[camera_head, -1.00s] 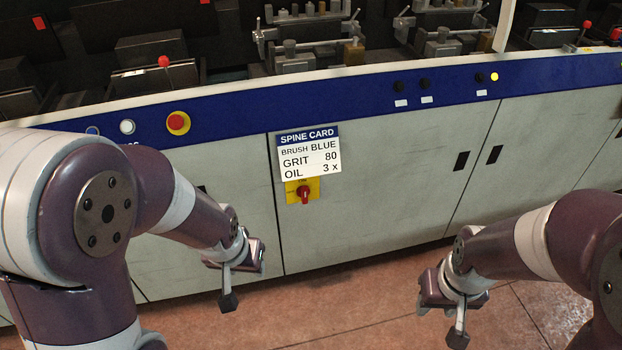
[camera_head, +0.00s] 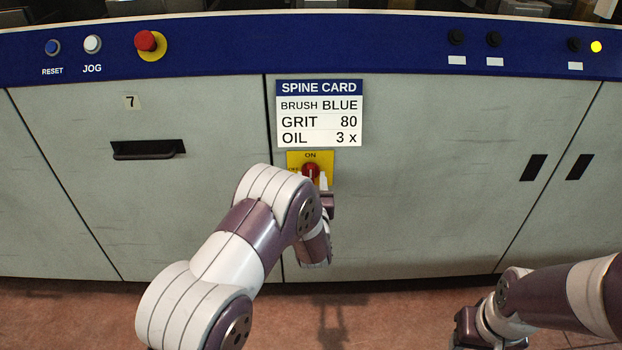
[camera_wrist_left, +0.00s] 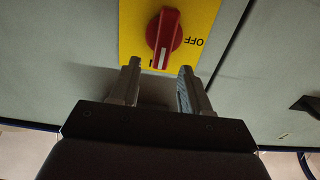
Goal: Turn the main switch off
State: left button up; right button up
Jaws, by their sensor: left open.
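The main switch is a red rotary knob (camera_head: 310,170) on a yellow plate (camera_head: 325,157), below the spine card on the grey cabinet front. In the left wrist view the knob (camera_wrist_left: 164,36) is upside down; its white mark points toward the plate edge nearest my gripper, where ON is mostly hidden. OFF is readable to the right there. My left gripper (camera_wrist_left: 160,68) is open and empty, its two fingers just short of the knob, not around it. In the head view my left arm hides part of the plate. My right gripper (camera_head: 468,328) is low at the right, its fingers unclear.
The spine card (camera_head: 319,113) hangs directly above the switch. A red emergency button (camera_head: 146,41), a white jog button (camera_head: 92,44) and a blue reset button (camera_head: 52,47) sit on the blue strip. A dark handle (camera_head: 148,149) is on the left panel.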

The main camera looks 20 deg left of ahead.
aim_at(311, 171)
pick_arm(q)
jog(key=x, duration=0.3)
jog(key=shift+w+a, duration=0.1)
jog(key=shift+w, duration=0.1)
grip_shut()
